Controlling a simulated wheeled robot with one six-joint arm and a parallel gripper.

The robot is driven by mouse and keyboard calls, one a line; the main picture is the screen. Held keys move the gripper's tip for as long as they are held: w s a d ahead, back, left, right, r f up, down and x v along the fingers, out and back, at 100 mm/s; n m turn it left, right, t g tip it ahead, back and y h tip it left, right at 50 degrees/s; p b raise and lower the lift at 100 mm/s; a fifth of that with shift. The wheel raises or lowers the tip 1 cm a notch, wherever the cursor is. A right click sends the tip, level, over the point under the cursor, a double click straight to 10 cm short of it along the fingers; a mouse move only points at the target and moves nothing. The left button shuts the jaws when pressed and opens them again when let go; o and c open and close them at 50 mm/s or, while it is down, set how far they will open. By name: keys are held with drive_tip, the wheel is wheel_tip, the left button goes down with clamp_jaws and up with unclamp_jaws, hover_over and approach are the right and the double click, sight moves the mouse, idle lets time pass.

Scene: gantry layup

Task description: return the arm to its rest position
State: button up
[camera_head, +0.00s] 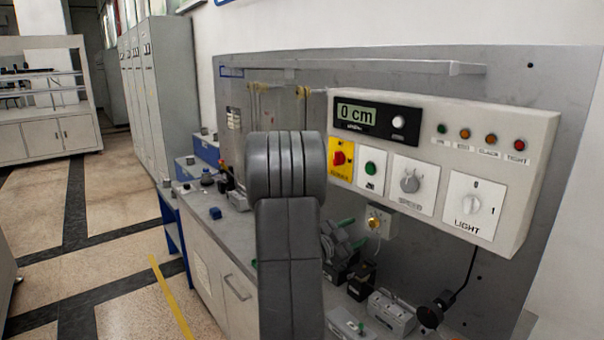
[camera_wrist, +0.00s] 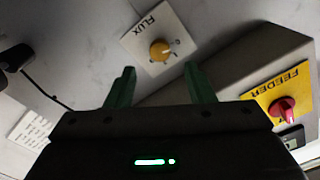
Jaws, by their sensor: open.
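My arm rises in the middle of the head view and hides part of the panel and bench behind it. My gripper (camera_wrist: 159,72) shows two green fingers spread apart with nothing between them; it also shows in the head view (camera_head: 353,232), low beside the arm. A yellow knob (camera_wrist: 161,50) on a white FLUX plate (camera_wrist: 141,37) lies just beyond the fingertips in the wrist view. The fingers look apart from the knob. The same knob (camera_head: 374,222) shows in the head view to the right of the gripper, below the control box.
The grey control box (camera_head: 545,130) juts from the back panel, with a 0 cm display (camera_head: 357,114), a red FEEDER knob (camera_head: 339,158) and a LIGHT switch (camera_head: 472,205). Fixtures (camera_head: 392,314) and a dark cabled device (camera_head: 432,312) sit below. The floor (camera_head: 110,200) at left is open.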

sight(372, 224)
drive_tip(key=p+x, duration=0.1)
drive_tip(key=x, duration=0.6)
drive_tip(key=shift+d+r+p, duration=0.1)
drive_tip(key=shift+d+p, duration=0.05)
drive_tip(key=shift+p, duration=0.25)
drive_tip(key=shift+f+m+b, duration=0.25)
drive_tip(key=shift+m+b, duration=0.15)
drive_tip(key=shift+b, duration=0.1)
drive_tip(key=shift+s+a+r+m+b, duration=0.1)
drive_tip(key=shift+a+m+b, duration=0.2)
drive_tip(key=shift+m, duration=0.6)
drive_tip(key=shift+d+m+b, duration=0.15)
drive_tip(key=shift+m+b, duration=0.2)
drive_tip(key=shift+m, duration=0.55)
drive_tip(key=m+b, duration=0.1)
drive_tip(key=m, duration=0.3)
drive_tip(key=shift+m, duration=0.4)
drive_tip(key=m, duration=0.4)
drive_tip(key=shift+p, duration=0.4)
drive_tip(key=m+p, duration=0.1)
drive_tip(key=m, duration=0.2)
drive_tip(key=shift+r, duration=0.15)
drive_tip(key=shift+m+p, duration=0.7)
drive_tip(key=shift+m, duration=0.1)
